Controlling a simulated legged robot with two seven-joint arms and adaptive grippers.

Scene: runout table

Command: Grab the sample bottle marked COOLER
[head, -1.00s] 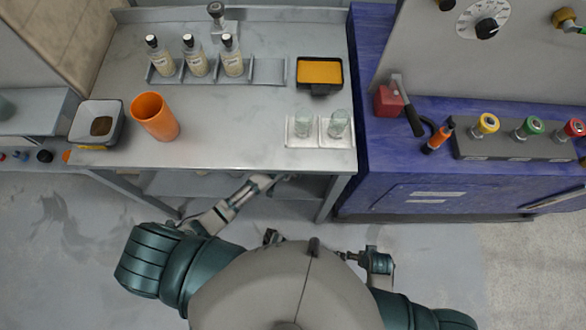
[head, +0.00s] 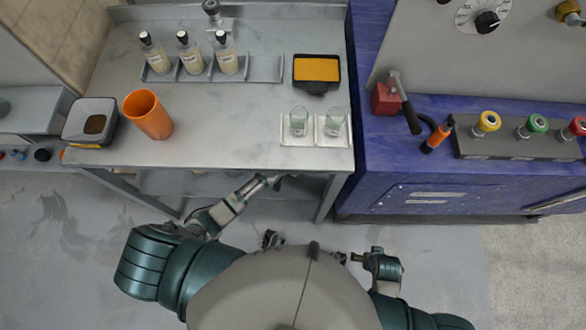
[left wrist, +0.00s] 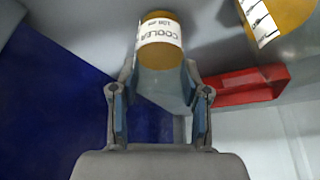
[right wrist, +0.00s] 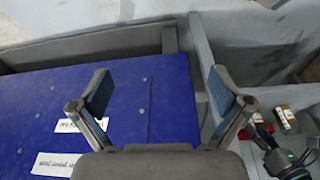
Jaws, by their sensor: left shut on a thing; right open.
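The bottle marked COOLER (left wrist: 160,42) shows in the left wrist view, with a white label and amber contents. My left gripper (left wrist: 158,93) is shut on it, one finger on each side of its clear tapering part. In the head view my left gripper (head: 276,181) reaches under the front of the steel table, and the bottle cannot be made out there. My right gripper (right wrist: 160,88) is open and empty above the blue cabinet (right wrist: 150,110) in the right wrist view.
A second amber bottle (left wrist: 278,18) and a red tray (left wrist: 245,86) are close beside the held bottle. On the table (head: 220,120) stand several labelled bottles (head: 190,58) in a rack, an orange cup (head: 148,115) and two glass beakers (head: 334,122). The table's lower shelf is tight around my left arm.

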